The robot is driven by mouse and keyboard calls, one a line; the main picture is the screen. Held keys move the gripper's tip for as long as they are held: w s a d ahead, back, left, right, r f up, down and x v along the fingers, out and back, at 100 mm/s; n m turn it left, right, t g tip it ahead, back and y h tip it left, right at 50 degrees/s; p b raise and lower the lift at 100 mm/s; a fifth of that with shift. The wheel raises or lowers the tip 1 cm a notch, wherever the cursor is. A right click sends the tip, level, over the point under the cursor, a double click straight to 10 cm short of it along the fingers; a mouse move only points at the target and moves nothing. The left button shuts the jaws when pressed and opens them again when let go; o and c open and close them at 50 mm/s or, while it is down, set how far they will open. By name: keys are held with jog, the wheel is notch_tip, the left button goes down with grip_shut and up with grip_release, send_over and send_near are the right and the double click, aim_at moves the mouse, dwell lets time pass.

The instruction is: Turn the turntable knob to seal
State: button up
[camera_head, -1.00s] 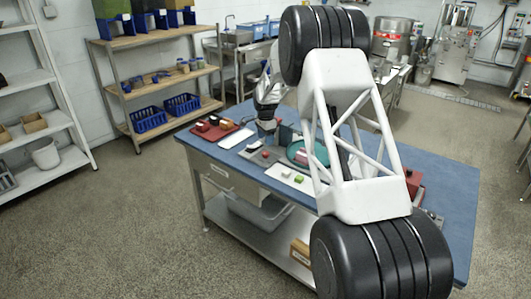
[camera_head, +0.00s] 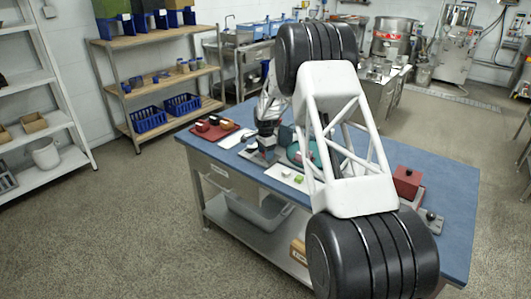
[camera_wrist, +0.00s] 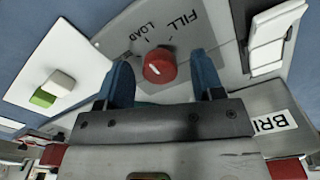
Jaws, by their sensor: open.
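A red round knob (camera_wrist: 159,66) with a white pointer mark sits on a grey panel (camera_wrist: 204,38) in the wrist view. The words LOAD and FILL are printed beside it; no seal marking is readable. My gripper (camera_wrist: 161,60) is open, its two blue fingers on either side of the knob. I cannot tell whether they touch it. In the head view my gripper (camera_head: 264,149) is low over the panel and hides the knob. The green turntable (camera_head: 294,154) is mostly hidden behind my arm.
A white plate with a white and green block (camera_wrist: 56,88) lies beside the panel. A white-and-black item (camera_wrist: 273,40) is at the other side. On the blue table (camera_head: 455,215) stand a red tray (camera_head: 205,136) and a dark red box (camera_head: 407,180).

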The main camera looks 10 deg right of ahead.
jog(key=c, duration=0.9)
jog(key=shift+n, duration=0.4)
jog(key=n, duration=1.1)
jog(key=shift+n, duration=0.3)
jog(key=o, duration=0.9)
